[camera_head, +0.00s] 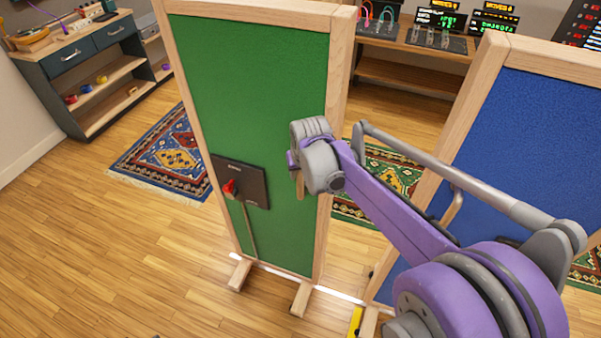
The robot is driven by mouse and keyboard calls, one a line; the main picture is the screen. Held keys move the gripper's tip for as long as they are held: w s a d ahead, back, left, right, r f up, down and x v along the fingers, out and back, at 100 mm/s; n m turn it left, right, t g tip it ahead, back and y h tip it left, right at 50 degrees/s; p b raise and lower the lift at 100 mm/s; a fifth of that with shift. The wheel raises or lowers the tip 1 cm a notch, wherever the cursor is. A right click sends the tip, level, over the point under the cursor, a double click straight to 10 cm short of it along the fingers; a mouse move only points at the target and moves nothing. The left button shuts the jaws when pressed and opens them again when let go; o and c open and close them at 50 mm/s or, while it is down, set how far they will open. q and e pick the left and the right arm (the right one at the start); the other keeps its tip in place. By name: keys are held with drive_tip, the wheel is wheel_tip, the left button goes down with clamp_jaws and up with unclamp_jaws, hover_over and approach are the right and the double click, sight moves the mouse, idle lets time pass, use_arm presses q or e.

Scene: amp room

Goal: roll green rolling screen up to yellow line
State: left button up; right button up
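The green rolling screen (255,90) stands upright in a light wooden frame on wooden feet, in the middle of the view. A dark plate (240,182) with a red knob is on its face, with a cord hanging below. My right arm reaches in from the lower right, and my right gripper (299,172) overlaps the screen's right part in the picture. Its fingers are mostly hidden by the wrist, so I cannot tell whether it touches the screen. A short yellow strip (355,321) shows on the floor at the bottom, right of the screen's feet. My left gripper is out of view.
A blue screen (540,130) in a similar frame stands at right, partly behind my arm. A patterned rug (165,160) lies behind left. A drawer cabinet (75,65) and shelf (410,75) with equipment stand at the back. The wooden floor at left is clear.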

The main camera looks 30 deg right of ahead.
clamp_jaws()
idle(1.1)
